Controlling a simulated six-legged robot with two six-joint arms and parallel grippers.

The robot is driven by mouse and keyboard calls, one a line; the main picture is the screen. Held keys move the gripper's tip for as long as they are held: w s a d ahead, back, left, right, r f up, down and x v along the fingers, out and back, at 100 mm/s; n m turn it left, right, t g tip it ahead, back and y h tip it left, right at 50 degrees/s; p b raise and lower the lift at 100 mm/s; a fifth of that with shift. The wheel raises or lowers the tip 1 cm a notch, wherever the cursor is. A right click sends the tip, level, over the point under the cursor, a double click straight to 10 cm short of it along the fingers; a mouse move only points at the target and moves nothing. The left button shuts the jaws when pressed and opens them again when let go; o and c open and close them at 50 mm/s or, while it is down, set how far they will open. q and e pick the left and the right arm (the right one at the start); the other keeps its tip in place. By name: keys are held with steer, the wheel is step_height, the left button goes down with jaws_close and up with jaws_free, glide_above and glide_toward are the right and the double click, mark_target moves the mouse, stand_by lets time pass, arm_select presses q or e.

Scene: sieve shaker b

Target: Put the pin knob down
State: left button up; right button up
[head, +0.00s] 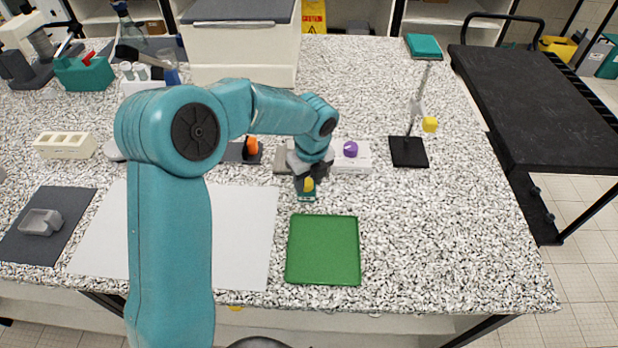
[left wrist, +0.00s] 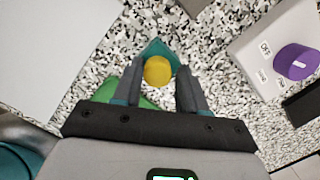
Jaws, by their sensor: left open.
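A yellow round knob (head: 308,184) sits on a small teal block (head: 307,197) just behind the green tray (head: 323,250); I take it to be the pin knob. My left gripper (head: 306,180) is above it, pointing down. In the left wrist view, the yellow knob (left wrist: 158,70) lies between the open fingertips, with a gap to each side, and the teal block (left wrist: 156,48) shows around it. The green tray (left wrist: 145,103) shows partly behind the fingers there. My right gripper is in neither view.
A white box with a purple knob (head: 350,149) stands right of my left gripper. A black-based stand (head: 408,152) with a yellow piece (head: 430,124) is further right. A grey mat (head: 46,222) holds a small grey dish. The right front of the table is clear.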

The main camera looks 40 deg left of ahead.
mark_target(310, 186)
arm_select(q)
step_height(310, 186, up, 13)
steer(key=d, duration=0.1)
steer(key=shift+s, duration=0.4)
steer(key=shift+f, duration=0.15)
steer(key=shift+d, duration=0.1)
steer(key=shift+s, duration=0.1)
